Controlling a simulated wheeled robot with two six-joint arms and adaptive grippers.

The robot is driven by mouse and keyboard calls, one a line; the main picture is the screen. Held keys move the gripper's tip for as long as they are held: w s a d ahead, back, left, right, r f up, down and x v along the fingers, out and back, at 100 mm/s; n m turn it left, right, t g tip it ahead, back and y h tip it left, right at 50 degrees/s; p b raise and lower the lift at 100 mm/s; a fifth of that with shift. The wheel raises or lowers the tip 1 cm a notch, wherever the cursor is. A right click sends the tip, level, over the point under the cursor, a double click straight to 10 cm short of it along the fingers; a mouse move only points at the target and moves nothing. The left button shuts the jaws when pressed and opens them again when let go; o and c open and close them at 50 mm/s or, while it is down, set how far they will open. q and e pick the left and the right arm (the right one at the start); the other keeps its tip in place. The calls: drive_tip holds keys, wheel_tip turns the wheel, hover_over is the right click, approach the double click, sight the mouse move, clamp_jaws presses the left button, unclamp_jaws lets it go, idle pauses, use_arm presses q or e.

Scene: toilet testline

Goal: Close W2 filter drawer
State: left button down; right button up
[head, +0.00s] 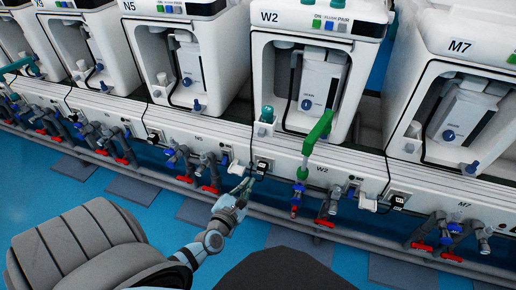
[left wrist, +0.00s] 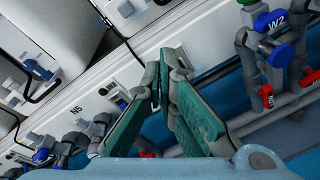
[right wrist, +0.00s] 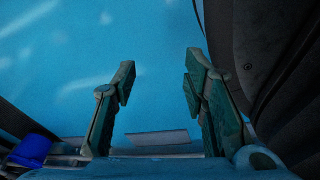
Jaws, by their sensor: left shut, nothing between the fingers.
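The W2 station (head: 318,75) is a white unit with an open front, right of centre in the head view. At its lower left front a small white holder (head: 263,129) sticks out with a teal-topped piece (head: 267,114) in it; I cannot tell for sure whether this is the filter drawer. My left gripper (head: 246,184) is shut and empty, below and left of that holder, in front of the white rail; its closed fingers (left wrist: 167,65) also show in the left wrist view. My right gripper (right wrist: 160,75) is open and empty over blue floor.
A green hose piece (head: 318,131) hangs at the front of W2. Valves with red handles (head: 325,222) and grey pipes line the rail below. N5 (head: 178,60) stands left and M7 (head: 455,110) right. A grey padded seat-like object (head: 85,250) is at lower left.

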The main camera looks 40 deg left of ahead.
sight(262, 136)
use_arm(q)
drive_tip(key=w+a+r+n+b, duration=0.1)
drive_tip(key=w+a+n, duration=0.1)
drive_tip(key=w, duration=0.2)
drive_tip(key=w+a+r+n+y+b, duration=0.1)
drive_tip(key=w+a+n, duration=0.1)
drive_tip(key=w, duration=0.3)
drive_tip(key=w+a+r+n+t+y+b, duration=0.1)
drive_tip(key=w+a+r+n, duration=0.1)
drive_tip(key=w+n, duration=0.1)
drive_tip(key=shift+w+b, duration=0.3)
drive_tip(key=shift+w, duration=0.6)
drive_tip(key=shift+w+a+r, duration=0.1)
drive_tip(key=shift+w, duration=0.25)
use_arm(e)
drive_tip(key=w+a+f+t, duration=0.1)
drive_tip(key=w+f, duration=0.2)
drive_tip(key=w, duration=0.2)
drive_tip(key=shift+w+a+f+m, duration=0.15)
drive_tip(key=shift+w+a+m, duration=0.1)
drive_tip(key=shift+a+m, duration=0.1)
